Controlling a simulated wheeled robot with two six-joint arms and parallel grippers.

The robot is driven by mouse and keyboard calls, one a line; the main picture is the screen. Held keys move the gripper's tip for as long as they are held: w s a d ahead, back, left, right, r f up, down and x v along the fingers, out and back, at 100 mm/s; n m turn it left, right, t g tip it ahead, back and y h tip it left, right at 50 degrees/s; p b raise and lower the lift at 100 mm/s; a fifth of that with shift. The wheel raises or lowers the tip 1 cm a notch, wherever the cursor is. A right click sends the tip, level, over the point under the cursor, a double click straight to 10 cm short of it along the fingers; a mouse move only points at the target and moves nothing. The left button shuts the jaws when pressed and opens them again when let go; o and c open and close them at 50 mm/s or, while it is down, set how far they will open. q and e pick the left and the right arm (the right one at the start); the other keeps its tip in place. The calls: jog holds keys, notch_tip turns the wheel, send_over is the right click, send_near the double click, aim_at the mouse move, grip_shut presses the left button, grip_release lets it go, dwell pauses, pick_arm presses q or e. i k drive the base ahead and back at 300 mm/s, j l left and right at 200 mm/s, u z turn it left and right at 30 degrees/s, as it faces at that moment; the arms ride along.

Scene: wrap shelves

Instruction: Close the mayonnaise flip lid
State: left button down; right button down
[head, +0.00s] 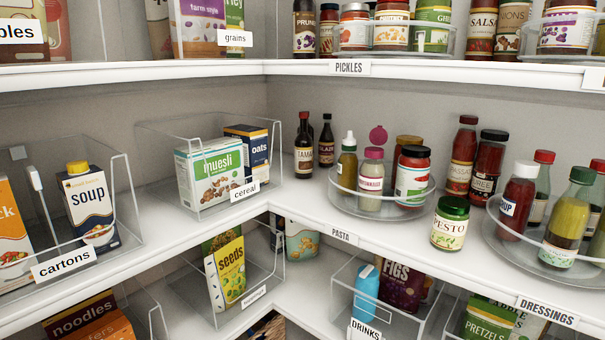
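The mayonnaise bottle (371,183) stands upright on a clear round turntable tray (402,213) on the middle shelf, right of the corner. It has a pale body, a label too small to read surely, and a magenta cap (374,153). The round magenta flip lid (378,135) stands up above the cap, so it is open. Neither of my grippers shows in the head view.
A pesto jar (450,223) sits right of the tray near the shelf edge. The upper shelf (440,72) overhangs; a clear cereal bin (272,150) stands left.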

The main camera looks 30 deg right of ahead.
aim_at(378, 136)
jog(key=l+z, duration=0.1)
jog(key=z, duration=1.1)
